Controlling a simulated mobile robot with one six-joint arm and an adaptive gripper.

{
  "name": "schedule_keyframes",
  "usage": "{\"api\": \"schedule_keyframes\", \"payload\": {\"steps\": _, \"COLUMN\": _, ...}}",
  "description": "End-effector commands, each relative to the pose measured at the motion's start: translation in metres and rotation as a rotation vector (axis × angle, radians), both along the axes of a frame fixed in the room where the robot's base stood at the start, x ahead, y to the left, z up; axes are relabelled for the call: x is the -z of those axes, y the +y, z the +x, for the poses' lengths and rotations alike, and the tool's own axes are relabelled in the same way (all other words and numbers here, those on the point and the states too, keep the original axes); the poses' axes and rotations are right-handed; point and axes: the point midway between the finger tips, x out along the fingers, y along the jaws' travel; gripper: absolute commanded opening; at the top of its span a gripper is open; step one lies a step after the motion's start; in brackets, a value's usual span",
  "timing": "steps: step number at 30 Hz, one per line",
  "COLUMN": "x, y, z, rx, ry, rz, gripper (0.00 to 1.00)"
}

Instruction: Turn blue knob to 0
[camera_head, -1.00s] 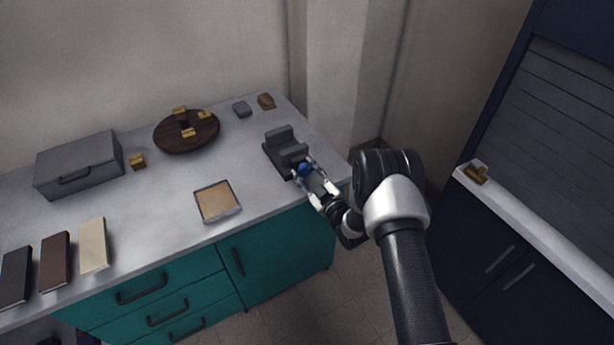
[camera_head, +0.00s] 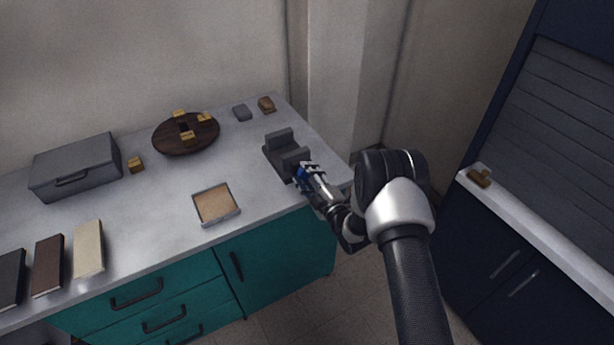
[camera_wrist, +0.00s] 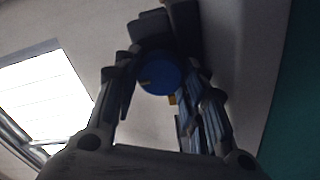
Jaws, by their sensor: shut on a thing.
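The blue knob (camera_wrist: 160,74) sits on the front of a dark grey stepped device (camera_head: 283,153) at the right end of the counter. In the wrist view the knob's round face lies between my fingers, with a small yellow mark near its left side. A bit of yellow also shows just below the knob. My gripper (camera_head: 304,174) is shut on the blue knob, one finger on each side. In the head view the fingers hide most of the knob. No numbers can be read in either view.
On the grey counter (camera_head: 165,215) are a shallow tray (camera_head: 215,203), a dark round board (camera_head: 170,142) with yellow blocks, a grey case (camera_head: 78,165) and several flat slabs. A navy cabinet (camera_head: 470,240) stands at the right. The counter's front edge runs close below my gripper.

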Motion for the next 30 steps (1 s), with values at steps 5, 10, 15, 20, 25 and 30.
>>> {"api": "schedule_keyframes", "payload": {"steps": 5, "x": 0.0003, "y": -0.0001, "z": 0.0, "rx": 0.0, "ry": -0.004, "rz": -0.008, "gripper": 0.15}}
{"api": "schedule_keyframes", "payload": {"steps": 10, "x": 0.0003, "y": -0.0001, "z": 0.0, "rx": 0.001, "ry": -0.005, "rz": -0.008, "gripper": 0.15}}
{"api": "schedule_keyframes", "payload": {"steps": 15, "x": 0.0002, "y": -0.0001, "z": 0.0001, "rx": 0.0, "ry": -0.005, "rz": -0.007, "gripper": 0.44}}
{"api": "schedule_keyframes", "payload": {"steps": 20, "x": 0.0001, "y": -0.0001, "z": 0.0001, "rx": 0.0, "ry": -0.004, "rz": -0.007, "gripper": 0.55}}
{"api": "schedule_keyframes", "payload": {"steps": 25, "x": 0.0004, "y": -0.0001, "z": -0.0001, "rx": 0.0, "ry": -0.004, "rz": -0.007, "gripper": 0.59}}
{"api": "schedule_keyframes", "payload": {"steps": 30, "x": 0.0012, "y": 0.0, "z": -0.0005, "rx": 0.0, "ry": -0.001, "rz": -0.005, "gripper": 0.59}}
